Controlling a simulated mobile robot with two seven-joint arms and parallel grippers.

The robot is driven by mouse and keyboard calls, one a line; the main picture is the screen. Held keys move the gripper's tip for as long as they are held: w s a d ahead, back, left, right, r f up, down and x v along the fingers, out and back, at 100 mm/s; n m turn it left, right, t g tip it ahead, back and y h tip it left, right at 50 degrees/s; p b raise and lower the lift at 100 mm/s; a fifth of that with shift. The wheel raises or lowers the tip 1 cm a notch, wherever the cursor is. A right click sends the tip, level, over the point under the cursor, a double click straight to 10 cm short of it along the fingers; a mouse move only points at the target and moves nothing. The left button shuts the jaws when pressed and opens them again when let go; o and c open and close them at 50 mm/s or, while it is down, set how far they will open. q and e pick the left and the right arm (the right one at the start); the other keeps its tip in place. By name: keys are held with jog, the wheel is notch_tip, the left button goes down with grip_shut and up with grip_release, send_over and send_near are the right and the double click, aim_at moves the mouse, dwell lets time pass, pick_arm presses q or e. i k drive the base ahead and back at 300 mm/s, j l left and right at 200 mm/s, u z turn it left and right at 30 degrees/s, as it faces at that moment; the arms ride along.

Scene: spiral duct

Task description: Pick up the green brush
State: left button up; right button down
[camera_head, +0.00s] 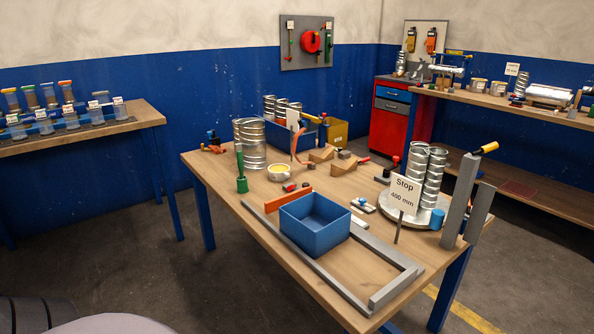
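What looks like the green brush (242,171) stands upright near the left edge of the wooden table (217,179). Its narrow upper part points up and its lower end is wider; its bristles are too small to make out. It is in front of a spiral metal duct piece (252,141) and left of a small cup (279,172) with yellow contents. Neither of my grippers is in view.
A blue open bin (315,222) and a grey metal frame (345,285) fill the table's front. A "Stop 400 mm" sign (405,194) and upright ducts (434,175) stand right. A side table (134,118) with jars is at left. Floor between the tables is clear.

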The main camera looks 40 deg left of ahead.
aim_at(240, 161)
jog(key=j+z, duration=0.2)
jog(key=z, duration=0.15)
jog(key=j+z, duration=0.2)
jog(key=z, duration=0.2)
jog(key=k+j, duration=0.1)
jog(key=j, duration=1.5)
jog(key=k+j, duration=0.15)
jog(key=j, duration=1.4)
jog(key=k+j, duration=0.15)
jog(key=j, duration=0.65)
